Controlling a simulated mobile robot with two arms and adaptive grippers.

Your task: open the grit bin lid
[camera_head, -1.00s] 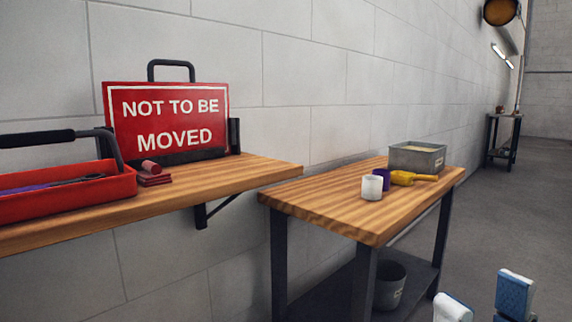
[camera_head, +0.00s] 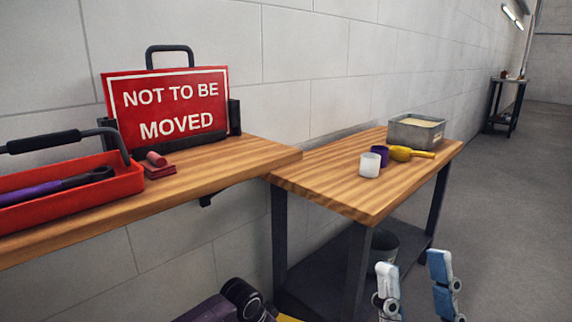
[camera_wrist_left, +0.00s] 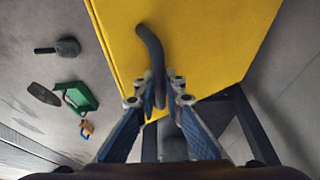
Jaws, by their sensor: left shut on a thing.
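The grit bin's yellow lid (camera_wrist_left: 205,45) fills the upper middle of the left wrist view. A dark curved handle (camera_wrist_left: 149,48) stands out from it. My left gripper (camera_wrist_left: 158,88) is shut on this handle, with a blue-grey finger on either side. I cannot tell from this view whether the lid is raised. In the head view only a yellow sliver (camera_head: 289,318) shows at the bottom edge, probably part of the bin. My right gripper (camera_head: 415,280) is at the bottom right of the head view, its two fingers apart and nothing between them.
A workbench (camera_head: 330,178) holds a white cup (camera_head: 370,164), a purple cup, a yellow scoop (camera_head: 410,154) and a grey box (camera_head: 416,132). A shelf carries a red tray (camera_head: 75,190) and a red sign (camera_head: 168,108). Tools lie on the floor, including a green one (camera_wrist_left: 80,97).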

